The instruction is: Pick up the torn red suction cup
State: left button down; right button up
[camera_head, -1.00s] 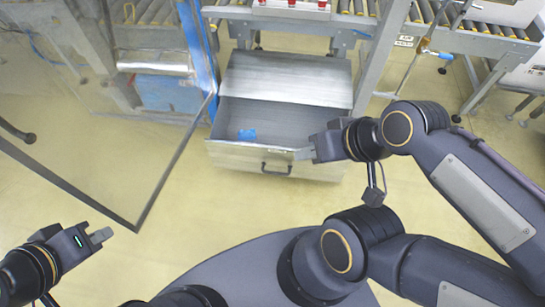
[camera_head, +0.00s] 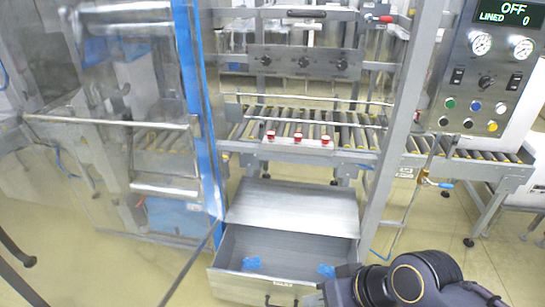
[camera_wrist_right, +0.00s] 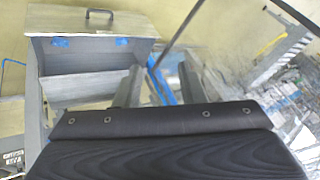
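Three small red cups sit in a row on the pale front rail of the conveyor in the head view: a left cup (camera_head: 270,135), a middle cup (camera_head: 298,137) and a right cup (camera_head: 325,139). They are too small to tell which is torn. My right gripper (camera_head: 318,292) is at the bottom of the head view, by the front right of the open drawer, well below and apart from the cups. In the right wrist view, its two grey fingers (camera_wrist_right: 160,88) stand apart with nothing between them. My left gripper is out of view.
The open metal drawer (camera_head: 285,242) below the conveyor holds two blue pieces, a left one (camera_head: 251,263) and a right one (camera_head: 326,270). A blue post (camera_head: 197,110) and clear panel stand left. A control panel (camera_head: 487,75) reading OFF stands right. Conveyor rollers (camera_head: 350,130) lie behind the cups.

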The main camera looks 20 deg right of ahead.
aim_at(271, 134)
jog(key=i+l+u, duration=0.25)
jog(key=l+u, duration=0.25)
jog(key=l, duration=0.25)
jog(key=i+l+u, duration=0.15)
jog(key=l+u, duration=0.4)
jog(key=l, duration=0.3)
